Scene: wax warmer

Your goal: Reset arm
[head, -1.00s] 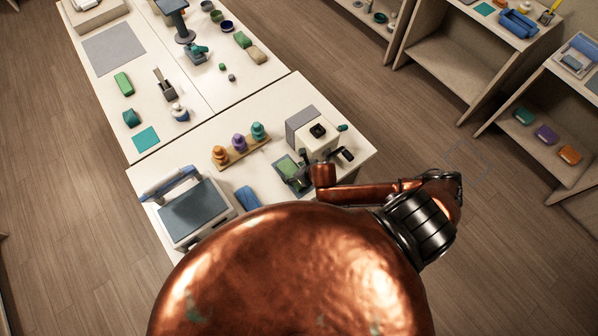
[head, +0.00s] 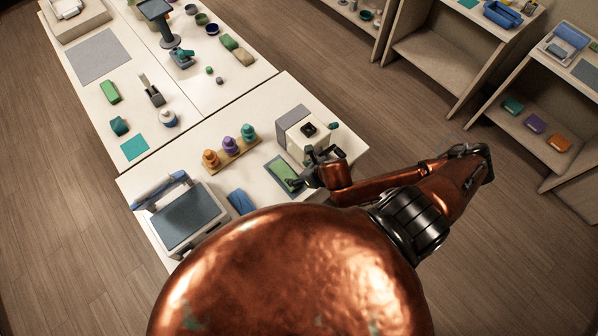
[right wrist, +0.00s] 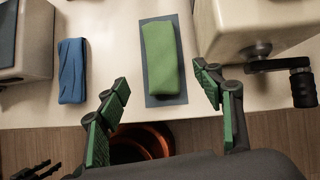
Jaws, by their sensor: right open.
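My right gripper (head: 306,178) is open and empty over the front right of the near table. In the right wrist view its two green-padded fingers (right wrist: 168,112) are spread wide, on either side of a green block. The green block (right wrist: 162,58) lies on a blue-grey mat (right wrist: 153,96); the gripper partly covers them in the head view (head: 283,173). A cream box-shaped machine (head: 297,134) stands behind the gripper; its dark crank handle (right wrist: 303,82) shows at right in the wrist view.
A blue folded cloth (head: 241,201) lies left of the mat. A grey-topped machine (head: 186,216) stands at the table's left. A wooden stand (head: 233,158) with orange, purple and teal pieces sits behind. Shelves (head: 440,70) stand at the right, across open floor.

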